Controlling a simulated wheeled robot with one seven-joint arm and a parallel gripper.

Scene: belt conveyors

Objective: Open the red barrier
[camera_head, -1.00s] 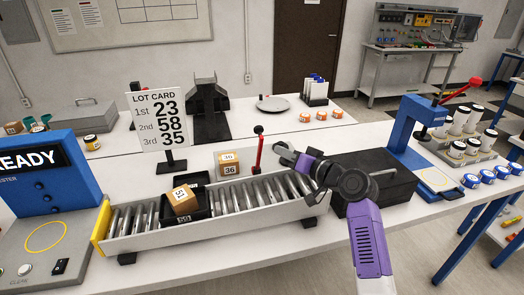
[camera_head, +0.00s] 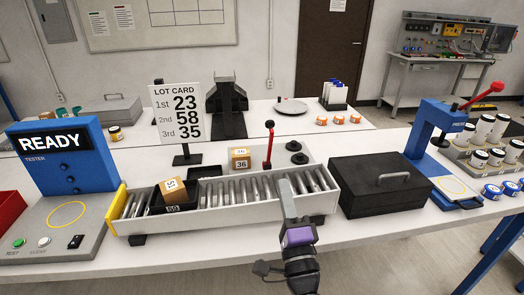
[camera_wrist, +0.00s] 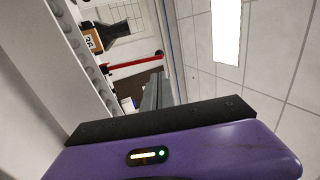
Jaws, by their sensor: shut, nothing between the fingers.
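My gripper (camera_head: 285,186) is shut and empty, in front of the conveyor's right part, nearer the camera than the barrier. My gripper's fingers (camera_wrist: 157,90) also show in the wrist view. The barrier's foot is partly hidden by the conveyor.
A black tray (camera_head: 155,209) with a cardboard box (camera_head: 174,189) sits at the conveyor's left end. Another box (camera_head: 241,158) stands behind the rollers. A lot card (camera_head: 180,110) stands behind. A black case (camera_head: 380,190) lies right of the conveyor; the blue tester (camera_head: 55,160) stands left.

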